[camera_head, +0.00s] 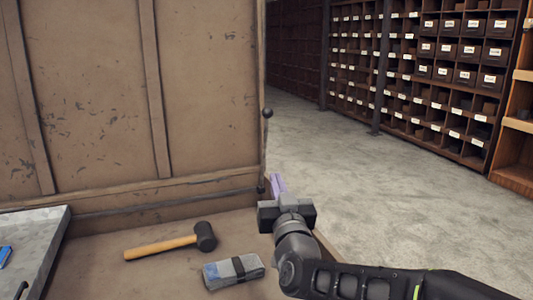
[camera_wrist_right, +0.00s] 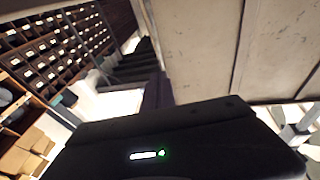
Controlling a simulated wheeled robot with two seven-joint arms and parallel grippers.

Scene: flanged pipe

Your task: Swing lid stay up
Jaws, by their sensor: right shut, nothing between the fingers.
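The brown lid (camera_head: 205,90) stands raised at the left of the head view, and its pale panel also shows in the right wrist view (camera_wrist_right: 205,50). A black knob (camera_head: 267,113) sits on the lid's right edge. A second small dark piece (camera_head: 261,186) sits lower on that edge, near the lid's bottom corner. I cannot clearly make out the lid stay's rod between them. My right gripper (camera_head: 278,184) is shut and empty, with its purple tip just right of the lower dark piece. I cannot tell whether they touch. My left gripper is not in view.
A mallet (camera_head: 165,247) and a grey strapped bundle (camera_head: 233,271) lie on the brown surface below the lid. A grey tray (camera_head: 45,230) is at the left. Labelled shelving (camera_head: 420,75) stands behind at the right, with clear floor (camera_head: 370,175) before it.

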